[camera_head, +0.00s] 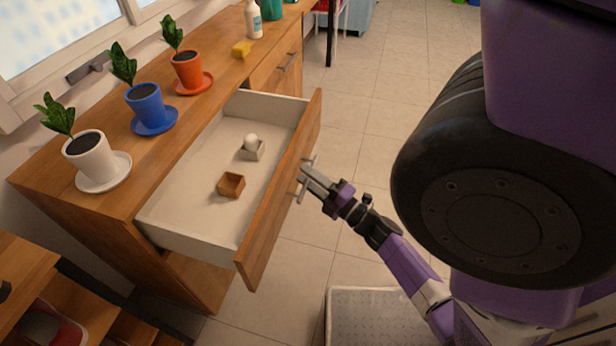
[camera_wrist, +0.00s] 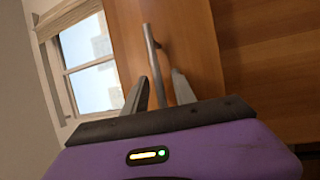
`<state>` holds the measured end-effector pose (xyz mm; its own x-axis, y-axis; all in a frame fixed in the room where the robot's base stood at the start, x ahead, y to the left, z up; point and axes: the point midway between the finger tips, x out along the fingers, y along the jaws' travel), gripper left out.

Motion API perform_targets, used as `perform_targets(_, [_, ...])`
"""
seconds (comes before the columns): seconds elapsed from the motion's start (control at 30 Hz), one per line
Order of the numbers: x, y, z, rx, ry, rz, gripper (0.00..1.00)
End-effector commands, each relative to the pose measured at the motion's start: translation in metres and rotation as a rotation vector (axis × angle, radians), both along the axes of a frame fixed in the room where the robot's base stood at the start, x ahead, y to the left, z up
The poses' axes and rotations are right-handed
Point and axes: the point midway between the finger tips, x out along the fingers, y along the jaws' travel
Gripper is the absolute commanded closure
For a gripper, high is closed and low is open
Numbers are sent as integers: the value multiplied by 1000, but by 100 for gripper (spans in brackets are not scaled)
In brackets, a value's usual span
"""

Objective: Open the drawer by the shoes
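The wooden-fronted drawer (camera_head: 285,180) of the long cabinet stands pulled well out, and its white inside shows. A small brown box (camera_head: 231,185) and a small pale box (camera_head: 252,150) with a white round object lie in it. My gripper (camera_head: 303,180) is at the metal bar handle on the drawer front. In the wrist view, the handle (camera_wrist: 151,45) runs between my gripper's two fingers (camera_wrist: 156,85). The fingers stand apart with a gap beside the bar, so the gripper looks open around it. Red and grey items (camera_head: 48,326), possibly shoes, sit on the low shelf at bottom left.
White, blue and orange plant pots (camera_head: 146,107) stand on the cabinet top (camera_head: 215,80), with a yellow sponge (camera_head: 241,49) and a white bottle (camera_head: 253,20) farther along. A second, closed drawer (camera_head: 275,75) is behind the open one.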

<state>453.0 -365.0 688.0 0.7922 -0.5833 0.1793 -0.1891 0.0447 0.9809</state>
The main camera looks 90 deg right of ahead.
Motion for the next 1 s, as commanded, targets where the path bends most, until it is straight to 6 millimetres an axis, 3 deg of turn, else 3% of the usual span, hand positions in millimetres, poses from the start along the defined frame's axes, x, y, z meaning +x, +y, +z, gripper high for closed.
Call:
perform_targets(0.17, [-9, 6, -3, 1, 2, -1, 68])
perform_targets(0.6, [-58, 42, -14, 1, 1, 0, 68])
perform_targets(1.0, [-62, 46, -14, 0, 0, 0, 68])
